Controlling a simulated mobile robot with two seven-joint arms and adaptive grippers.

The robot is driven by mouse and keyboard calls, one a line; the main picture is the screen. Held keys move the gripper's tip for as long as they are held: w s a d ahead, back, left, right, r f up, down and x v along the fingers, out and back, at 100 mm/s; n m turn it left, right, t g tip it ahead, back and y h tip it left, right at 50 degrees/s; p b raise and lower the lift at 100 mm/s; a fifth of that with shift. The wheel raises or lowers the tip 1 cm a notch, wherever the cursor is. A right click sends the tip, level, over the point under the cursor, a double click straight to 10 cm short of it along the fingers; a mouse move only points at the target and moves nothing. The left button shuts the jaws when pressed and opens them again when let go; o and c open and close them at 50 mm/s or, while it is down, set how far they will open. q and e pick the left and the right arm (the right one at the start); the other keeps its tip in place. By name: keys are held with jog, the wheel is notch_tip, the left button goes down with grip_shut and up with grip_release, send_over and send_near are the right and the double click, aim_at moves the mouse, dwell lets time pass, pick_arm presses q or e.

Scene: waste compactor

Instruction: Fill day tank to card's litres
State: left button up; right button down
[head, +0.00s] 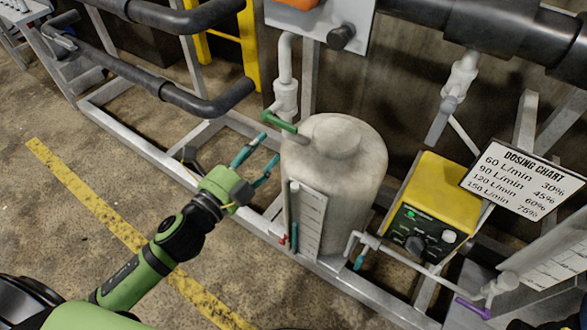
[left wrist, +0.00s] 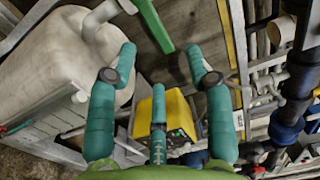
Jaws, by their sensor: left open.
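The pale day tank (head: 345,165) stands upright in the metal frame, with a scaled level gauge (head: 311,222) on its front. A green valve handle (head: 279,122) is on the pipe at the tank's upper left. My left gripper (head: 268,148) is open and empty, just below and left of that handle, apart from it. In the left wrist view the handle (left wrist: 154,24) lies beyond and between the spread fingertips, and the tank (left wrist: 60,65) is at left. My right gripper is out of view.
A yellow control box (head: 433,205) with a knob stands right of the tank, beside a white dosing chart (head: 525,180). A purple handle (head: 472,307) is at lower right. Dark pipes (head: 165,90) run at upper left. The floor at left is clear.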

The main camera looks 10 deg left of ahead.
aim_at(285, 129)
pick_arm(q)
jog(key=b+x, duration=0.1)
jog(key=x, duration=0.2)
jog(key=shift+w+d+f, duration=0.1)
jog(key=shift+w+f, duration=0.05)
jog(key=shift+x, duration=3.05)
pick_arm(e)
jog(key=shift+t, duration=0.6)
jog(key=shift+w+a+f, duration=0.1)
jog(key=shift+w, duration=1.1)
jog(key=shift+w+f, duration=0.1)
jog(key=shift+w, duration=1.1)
pick_arm(q)
jog(key=shift+f, duration=0.15)
grip_shut()
